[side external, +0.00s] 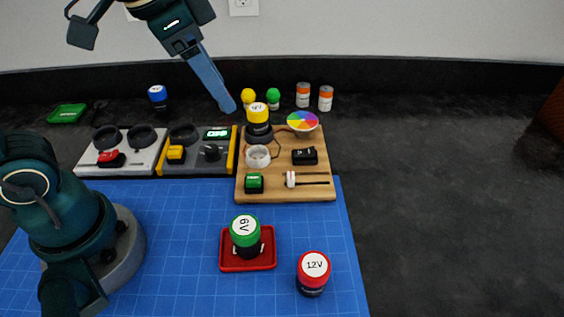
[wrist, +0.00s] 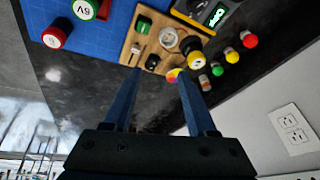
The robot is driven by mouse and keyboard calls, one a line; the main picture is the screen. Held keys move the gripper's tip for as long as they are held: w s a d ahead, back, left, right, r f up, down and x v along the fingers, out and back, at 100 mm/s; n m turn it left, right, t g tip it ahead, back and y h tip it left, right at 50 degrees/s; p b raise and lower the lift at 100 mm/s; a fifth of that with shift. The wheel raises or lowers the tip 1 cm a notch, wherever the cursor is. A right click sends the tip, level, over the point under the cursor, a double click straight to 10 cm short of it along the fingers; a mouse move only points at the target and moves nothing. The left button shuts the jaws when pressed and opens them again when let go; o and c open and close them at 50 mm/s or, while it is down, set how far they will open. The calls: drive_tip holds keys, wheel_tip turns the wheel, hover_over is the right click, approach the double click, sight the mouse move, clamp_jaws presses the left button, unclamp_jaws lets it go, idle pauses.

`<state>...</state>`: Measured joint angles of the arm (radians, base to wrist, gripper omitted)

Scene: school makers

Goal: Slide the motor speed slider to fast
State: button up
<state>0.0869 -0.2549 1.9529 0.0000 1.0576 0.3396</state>
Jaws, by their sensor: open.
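The slider is on a wooden board (side external: 243,168). Its white knob (side external: 291,180) stands at the left end of a dark slot (side external: 315,183) that runs right. The knob also shows small in the wrist view (wrist: 136,48). Speed markings are too small to read. My gripper (side external: 228,105) is in the air above and behind the board's back left corner, apart from the slider. In the wrist view its two blue fingers (wrist: 158,76) are apart with nothing between them.
The board also bears a green switch (side external: 254,184), a white ring (side external: 257,157), a black part (side external: 305,157), a yellow-topped cell (side external: 258,114) and a colour wheel (side external: 302,121). The 6V cell (side external: 245,228) stands on a red tray (side external: 229,264); the 12V cell (side external: 313,269) is nearby.

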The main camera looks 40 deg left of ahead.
drive_tip(key=w+d+f+m+g, duration=0.25)
drive_tip(key=w+d+f, duration=0.2)
drive_tip(key=w, duration=0.25)
drive_tip(key=m+g, duration=0.2)
hover_over(291, 175)
wheel_tip(291, 175, down, 8)
drive_tip(key=shift+a, duration=0.1)
drive_tip(key=shift+f, duration=2.5)
clamp_jaws()
drive_tip(key=shift+r, duration=0.1)
